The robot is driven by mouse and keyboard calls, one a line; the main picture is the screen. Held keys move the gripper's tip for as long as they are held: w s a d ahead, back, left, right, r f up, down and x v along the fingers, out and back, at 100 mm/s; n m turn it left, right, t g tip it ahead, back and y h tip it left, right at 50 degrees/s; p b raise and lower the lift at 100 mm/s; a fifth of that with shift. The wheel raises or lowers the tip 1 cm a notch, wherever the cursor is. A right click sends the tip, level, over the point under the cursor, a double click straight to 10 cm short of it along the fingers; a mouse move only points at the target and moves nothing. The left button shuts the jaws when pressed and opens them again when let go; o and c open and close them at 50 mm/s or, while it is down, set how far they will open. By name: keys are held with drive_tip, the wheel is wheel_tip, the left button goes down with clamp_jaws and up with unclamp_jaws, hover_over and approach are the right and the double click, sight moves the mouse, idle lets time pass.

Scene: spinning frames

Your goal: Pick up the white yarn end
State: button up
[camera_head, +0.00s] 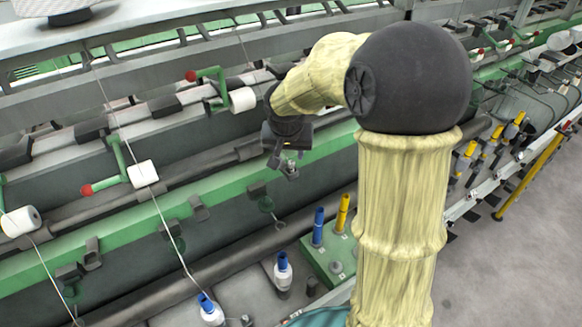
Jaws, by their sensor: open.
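My gripper (290,170) is small in the view and hangs below my cream-sleeved arm, in front of the green rail of the spinning frame. Its jaws are open, and I see nothing between them. A white yarn (158,208) runs down past a white roller at the left to a white bobbin with a blue top (211,312). Another white bobbin with a blue top (283,270) stands below my gripper; I cannot make out a yarn or loose end on it. My gripper is well above both bobbins. The white yarn end itself is too small to tell.
White rollers (143,174) sit on green arms with red knobs (191,76). Blue (318,228) and yellow (342,213) tubes stand upright on a green block (322,262). A dark bar (200,255) crosses in front of the rail. Grey floor (520,265) is clear at right.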

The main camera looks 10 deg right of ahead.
sight(291, 163)
drive_tip(key=shift+p+x, duration=1)
drive_tip(key=shift+x, duration=1.65)
drive_tip(key=shift+s+d, duration=0.15)
drive_tip(key=shift+s, duration=0.05)
drive_tip(key=shift+c, duration=0.4)
drive_tip(key=c, duration=0.7)
